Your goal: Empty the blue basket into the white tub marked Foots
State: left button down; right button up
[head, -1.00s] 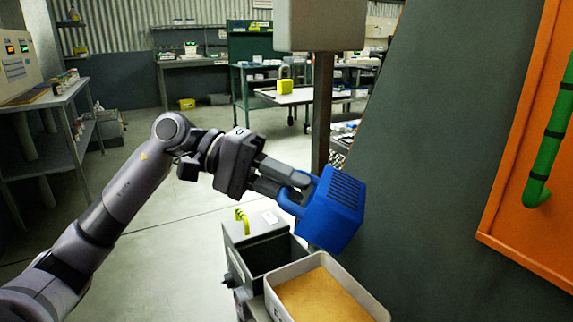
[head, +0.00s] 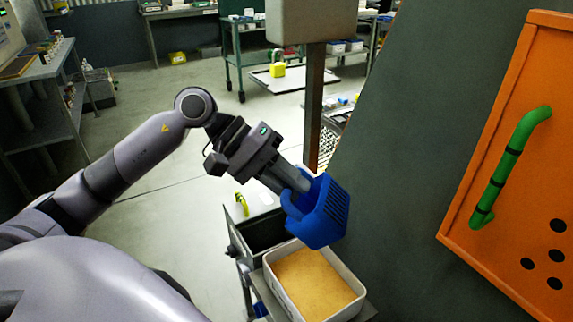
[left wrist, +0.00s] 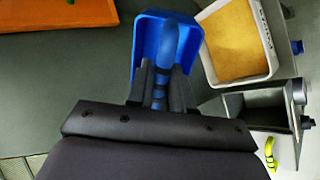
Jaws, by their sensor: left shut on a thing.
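My left gripper (head: 298,186) is shut on the handle of the blue basket (head: 325,220). It holds the basket in the air above the back part of the white tub (head: 283,292), apart from it. My right gripper is out of view.
A grey metal box (head: 240,246) with a dark opening and a yellow-green handle (head: 241,203) stands beside the tub. A dark green sloping wall (head: 400,180) rises close on the right, with an orange panel (head: 510,120) and green bar. A post (head: 314,110) stands behind.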

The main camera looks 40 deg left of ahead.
pick_arm(q)
jog(key=p, duration=0.1)
jog(key=r+y+p, duration=0.1)
jog(key=p, duration=0.1)
jog(key=shift+w+d+r, duration=0.1)
jog(key=shift+d+r, duration=0.1)
jog(key=shift+r, duration=0.05)
jog(key=p, duration=0.4)
jog(key=shift+w+d+r+g+y, duration=0.1)
jog(key=shift+d+r+g+y, duration=0.1)
jog(key=shift+r+g+y, duration=0.2)
jog(key=p, duration=0.1)
jog(key=y+p, duration=0.1)
jog(key=p, duration=0.1)
jog(key=shift+w+d+r+p, duration=0.1)
jog(key=shift+d+r+p, duration=0.1)
jog(key=shift+r+p, duration=0.1)
jog(key=shift+w+d+r+g+y+p, duration=0.25)
jog(key=shift+d+g+y+p, duration=0.35)
jog(key=shift+y, duration=0.45)
jog(key=shift+w+d+r+g+y+p, duration=0.25)
jog(key=shift+d+g+y+p, duration=0.15)
jog(key=shift+d+y+p, duration=0.45)
jog(key=shift+w+d+r+g+y+p, duration=0.15)
jog(key=shift+w+d+g+y+p, duration=0.25)
jog(key=shift+y, duration=0.8)
jog(key=shift+s, duration=0.15)
